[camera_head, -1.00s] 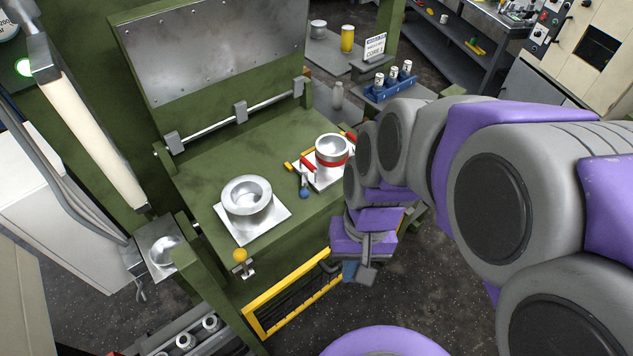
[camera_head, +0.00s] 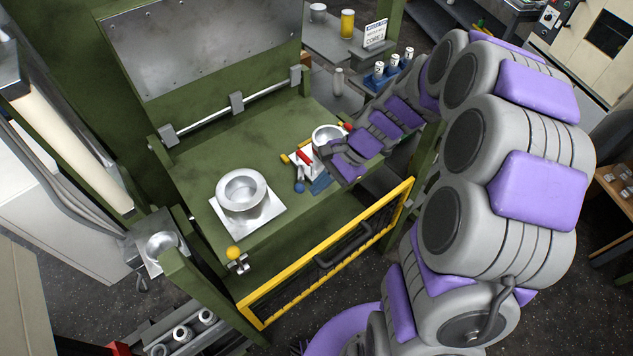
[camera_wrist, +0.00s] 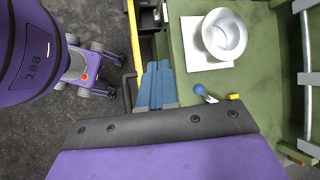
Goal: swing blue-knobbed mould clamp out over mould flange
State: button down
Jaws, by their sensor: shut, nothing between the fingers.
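The blue-knobbed clamp (camera_head: 299,186) is beside the right-hand mould (camera_head: 328,136) on the green press bed. Its blue knob also shows in the wrist view (camera_wrist: 199,89), on a short silver arm. My gripper (camera_head: 320,186) is just right of the knob, low by the bed's front. In the wrist view my blue fingers (camera_wrist: 157,82) are together and empty, with a small gap to the knob. The mould's flange (camera_head: 297,153) is mostly hidden by my arm.
A second mould (camera_head: 241,190) on a square plate sits left on the bed, also in the wrist view (camera_wrist: 226,38). A yellow-framed guard (camera_head: 330,258) runs along the front. A yellow knob (camera_head: 233,253) stands at the front left. The bed's back middle is clear.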

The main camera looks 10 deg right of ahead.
jog(key=w+d+f+m+t+y+p, duration=0.1)
jog(key=w+d+f+m+t, duration=0.3)
jog(key=w+d+f+m, duration=0.9)
jog(key=w+a+f+n+b, duration=0.2)
jog(key=a+f, duration=0.7)
jog(key=a, duration=0.3)
jog(key=shift+d, duration=0.1)
